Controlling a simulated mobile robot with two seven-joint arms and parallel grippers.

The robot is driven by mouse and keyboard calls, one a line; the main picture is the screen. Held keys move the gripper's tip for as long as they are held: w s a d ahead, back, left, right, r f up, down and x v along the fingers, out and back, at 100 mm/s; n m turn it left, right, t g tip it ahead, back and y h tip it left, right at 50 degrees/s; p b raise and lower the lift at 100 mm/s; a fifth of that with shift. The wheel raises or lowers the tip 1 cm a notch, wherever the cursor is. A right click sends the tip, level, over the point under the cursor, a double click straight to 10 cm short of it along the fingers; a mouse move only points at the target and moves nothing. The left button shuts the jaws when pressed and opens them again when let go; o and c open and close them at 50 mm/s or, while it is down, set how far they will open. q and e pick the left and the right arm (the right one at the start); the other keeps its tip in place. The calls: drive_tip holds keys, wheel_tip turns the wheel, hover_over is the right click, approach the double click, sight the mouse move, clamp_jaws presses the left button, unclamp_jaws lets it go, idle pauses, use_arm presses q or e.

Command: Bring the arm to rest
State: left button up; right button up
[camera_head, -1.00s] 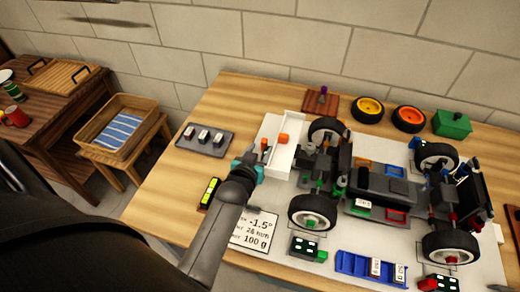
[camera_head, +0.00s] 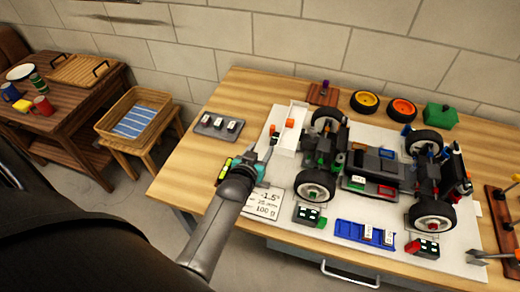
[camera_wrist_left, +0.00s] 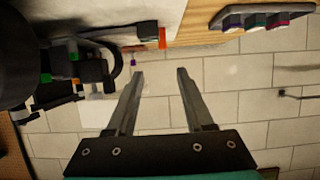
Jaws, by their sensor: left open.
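My left gripper (camera_head: 262,157) shows in the head view at the left part of the workbench, near the white rear wing piece of the car. In the left wrist view its two fingers (camera_wrist_left: 160,95) are apart with nothing between them. The RC racecar chassis (camera_head: 375,165) stands on a white board (camera_head: 300,225) on the bench, with black-tyred wheels fitted. It also shows dark at the left of the left wrist view (camera_wrist_left: 70,75). My right gripper is in neither view.
A grey tray with several small blocks (camera_head: 218,125) lies left of the board. A printed card (camera_head: 265,202), a blue tray (camera_head: 365,234) and a dotted block (camera_head: 309,215) lie in front. Yellow (camera_head: 365,102) and orange (camera_head: 401,110) wheels and a green box (camera_head: 440,115) stand behind.

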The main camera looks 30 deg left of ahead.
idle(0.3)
use_arm(q)
drive_tip(key=s+d+r+m+g+h, duration=0.25)
drive_tip(key=s+d+g, duration=0.25)
drive_tip(key=s, duration=0.7)
drive_tip(key=s+d+r+m+g+h, duration=0.1)
drive_tip(key=s+d+r+m+g, duration=0.3)
drive_tip(key=s, duration=0.8)
wheel_tip(320, 180, down, 26)
drive_tip(key=s+r+n+g+b, duration=0.1)
drive_tip(key=s+n+g+b, duration=0.1)
drive_tip(key=s+a+f+g+b, duration=0.1)
drive_tip(key=s+a+f, duration=0.1)
drive_tip(key=s+f, duration=1.3)
drive_tip(key=shift+s+f+y, duration=0.2)
drive_tip(key=shift+y, duration=0.15)
drive_tip(key=shift+a, duration=0.1)
